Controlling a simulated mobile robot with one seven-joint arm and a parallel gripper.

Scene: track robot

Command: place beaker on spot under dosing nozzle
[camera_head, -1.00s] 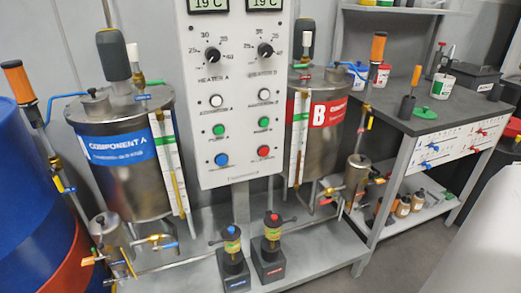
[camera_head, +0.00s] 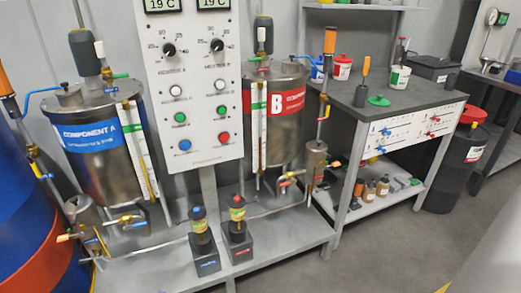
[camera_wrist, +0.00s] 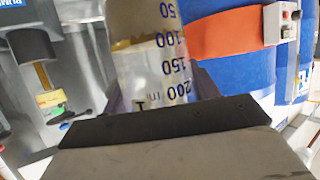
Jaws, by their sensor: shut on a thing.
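My gripper (camera_wrist: 158,92) shows only in the wrist view and is shut on a clear beaker (camera_wrist: 140,72). The beaker has dark graduation marks up to 200 and appears upside down in that picture. In the head view, neither my gripper nor the beaker shows. Brass taps and spouts (camera_head: 127,219) sit low below the Component A tank (camera_head: 97,160), and more taps (camera_head: 288,180) are below the Component B tank (camera_head: 283,140). I cannot tell which is the dosing nozzle, and no marked spot is clear.
Two dark units with a blue top (camera_head: 202,240) and a red top (camera_head: 238,230) stand on the grey shelf (camera_head: 150,265). A control panel (camera_head: 190,90) rises behind. A blue drum (camera_head: 30,220) is at left. A workbench (camera_head: 400,105) stands right, with free floor (camera_head: 390,240) before it.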

